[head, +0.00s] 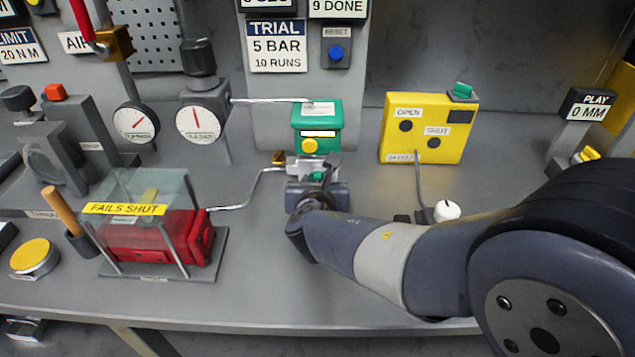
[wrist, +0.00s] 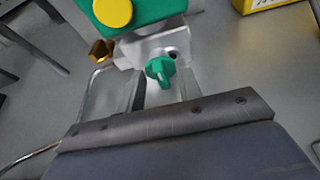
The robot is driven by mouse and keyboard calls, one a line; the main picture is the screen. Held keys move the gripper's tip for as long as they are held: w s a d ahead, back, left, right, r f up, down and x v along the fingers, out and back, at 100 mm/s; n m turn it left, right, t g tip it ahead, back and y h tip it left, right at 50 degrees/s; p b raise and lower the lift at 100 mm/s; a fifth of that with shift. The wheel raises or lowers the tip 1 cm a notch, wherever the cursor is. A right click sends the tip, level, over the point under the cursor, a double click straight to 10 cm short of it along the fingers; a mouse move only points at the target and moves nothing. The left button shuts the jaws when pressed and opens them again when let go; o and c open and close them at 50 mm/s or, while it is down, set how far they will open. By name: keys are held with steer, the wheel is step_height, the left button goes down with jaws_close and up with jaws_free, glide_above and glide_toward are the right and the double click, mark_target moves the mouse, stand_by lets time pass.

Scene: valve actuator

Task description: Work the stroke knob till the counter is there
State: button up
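The counter sign (head: 338,7) at the top reads 9 DONE. The trial sign (head: 277,46) beside it reads 5 BAR, 10 RUNS. A green box (head: 318,116) with a round yellow knob (head: 309,146) stands on the bench; the yellow knob also shows at the top of the wrist view (wrist: 113,12). Below it, a grey metal block (wrist: 150,48) bears a small green knob (wrist: 160,70). My gripper (wrist: 160,88) is at this block, its fingers apart on either side just below the green knob. No label marks which knob is the stroke knob.
A red actuator (head: 160,245) under a clear guard is at left. Two gauges (head: 198,122) stand behind it. A yellow box (head: 428,128) marked OPEN and SHUT and a white knob (head: 447,210) are at right. A blue reset button (head: 336,53) is above.

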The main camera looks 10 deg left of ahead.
jaws_close()
steer(key=shift+f+b, duration=0.1)
steer(key=shift+b, duration=0.4)
steer(key=b, duration=0.1)
steer(key=m+y+b, duration=0.1)
steer(key=b, duration=0.1)
steer(key=shift+d+f, duration=0.2)
steer(key=shift+f, duration=0.05)
steer(key=m+b, duration=0.1)
steer(key=b, duration=0.1)
steer(key=m+y+b, duration=0.1)
steer(key=b, duration=0.1)
steer(key=shift+w+d+f+b, duration=0.1)
steer(key=shift+d+b, duration=0.1)
steer(key=shift+b, duration=0.1)
steer(key=m+y+b, duration=0.1)
steer(key=b, duration=0.3)
steer(key=shift+d+m, duration=0.2)
steer(key=shift+m, duration=0.2)
steer(key=shift+m+y+b, duration=0.6)
steer(key=shift+b, duration=0.5)
steer(key=shift+d, duration=0.1)
